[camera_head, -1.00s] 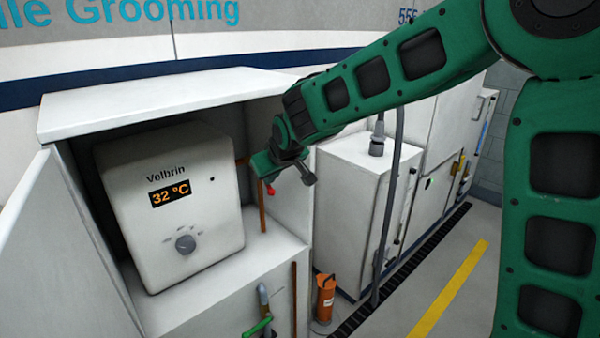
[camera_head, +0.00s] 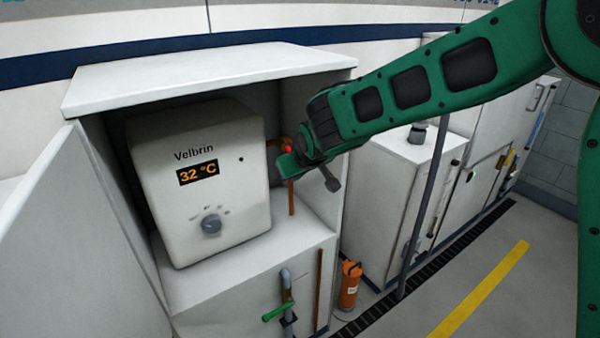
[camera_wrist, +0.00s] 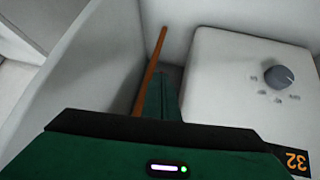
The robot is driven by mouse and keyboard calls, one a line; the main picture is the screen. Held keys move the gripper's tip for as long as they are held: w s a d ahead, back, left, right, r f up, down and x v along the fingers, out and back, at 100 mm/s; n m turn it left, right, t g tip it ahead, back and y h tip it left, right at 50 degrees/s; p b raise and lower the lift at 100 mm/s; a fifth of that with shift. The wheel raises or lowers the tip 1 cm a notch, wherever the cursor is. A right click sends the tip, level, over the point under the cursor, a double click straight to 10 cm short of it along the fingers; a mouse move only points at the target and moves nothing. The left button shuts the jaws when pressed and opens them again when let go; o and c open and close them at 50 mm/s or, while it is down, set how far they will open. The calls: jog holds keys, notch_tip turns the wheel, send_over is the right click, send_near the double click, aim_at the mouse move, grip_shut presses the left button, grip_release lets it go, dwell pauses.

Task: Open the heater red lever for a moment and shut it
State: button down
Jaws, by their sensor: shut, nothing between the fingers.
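The white heater (camera_head: 195,185) reads 32 °C and sits inside the open cabinet. A small red spot, likely the end of the red lever (camera_head: 287,149), shows beside the copper pipe to the heater's right. The rest of the lever is hidden by my gripper, so its exact angle is unclear. My gripper (camera_head: 289,167) is shut and empty, just below the red end; I cannot tell whether they touch. In the wrist view my green fingers (camera_wrist: 163,90) are beside the copper pipe (camera_wrist: 150,70), and the heater knob (camera_wrist: 279,76) shows; the red lever does not.
The open cabinet door (camera_head: 70,240) is at the left, and the cabinet roof (camera_head: 200,80) overhangs the heater. A green-handled valve (camera_head: 277,312) is on the cabinet front below. An orange cylinder (camera_head: 349,285) stands on the floor, with white cabinets (camera_head: 385,195) at the right.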

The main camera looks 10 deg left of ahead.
jog(key=shift+w+a+f, duration=0.15)
jog(key=shift+w+f, duration=0.05)
jog(key=shift+f, duration=0.05)
jog(key=shift+r, duration=0.15)
dwell(0.6)
jog(key=shift+r, duration=0.65)
